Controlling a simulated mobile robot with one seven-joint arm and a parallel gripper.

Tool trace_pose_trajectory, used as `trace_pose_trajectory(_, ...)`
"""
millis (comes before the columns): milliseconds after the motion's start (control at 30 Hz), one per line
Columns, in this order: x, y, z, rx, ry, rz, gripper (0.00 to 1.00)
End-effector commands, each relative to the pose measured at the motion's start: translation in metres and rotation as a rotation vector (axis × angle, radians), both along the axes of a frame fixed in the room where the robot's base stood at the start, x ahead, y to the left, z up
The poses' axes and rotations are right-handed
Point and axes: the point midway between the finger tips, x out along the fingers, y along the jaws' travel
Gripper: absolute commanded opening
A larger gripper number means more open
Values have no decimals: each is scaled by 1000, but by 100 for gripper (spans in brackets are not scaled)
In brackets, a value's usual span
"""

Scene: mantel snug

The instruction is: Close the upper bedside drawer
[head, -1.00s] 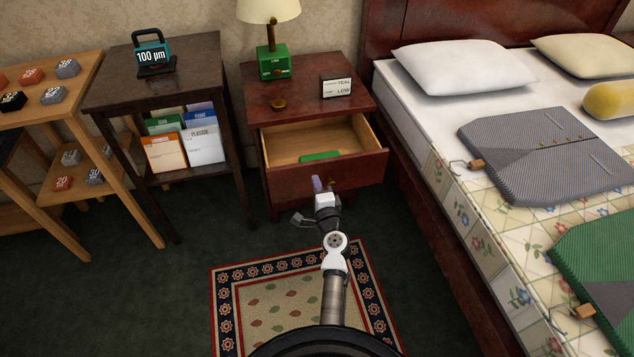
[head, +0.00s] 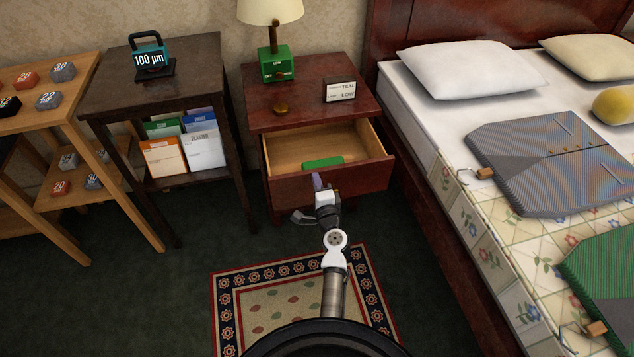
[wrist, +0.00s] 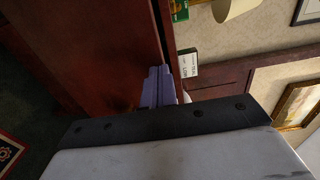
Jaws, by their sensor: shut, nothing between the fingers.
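The upper bedside drawer (head: 360,179) is pulled well out of the dark red nightstand (head: 300,107), so its pale wooden inside shows. A green object (head: 323,163) lies in it. My gripper (head: 317,180) is in front of the drawer's front panel, near its middle. Its purple fingers (wrist: 157,87) are shut together and empty. In the wrist view they point at the red wooden panel (wrist: 100,45), close to its edge. I cannot tell whether they touch it.
The bed (head: 440,170) is close on the right. A dark side table (head: 190,70) stands on the left. A patterned rug (head: 290,305) lies in front.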

Motion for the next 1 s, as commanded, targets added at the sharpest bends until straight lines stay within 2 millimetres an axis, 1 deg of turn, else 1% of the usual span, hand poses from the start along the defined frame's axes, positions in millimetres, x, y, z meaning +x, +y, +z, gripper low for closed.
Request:
trace_pose_trajectory(167,17,6,-1,-1,-3,1,0)
trace_pose_trajectory(267,34,12,-1,-1,-4,2,0)
trace_pose_trajectory(500,86,28,-3,-1,-3,2,0)
trace_pose_trajectory(700,125,41,-3,-1,-3,1,0)
trace_pose_trajectory(800,140,46,-3,0,-2,1,0)
trace_pose_trajectory(1000,159,52,-2,0,0,1,0)
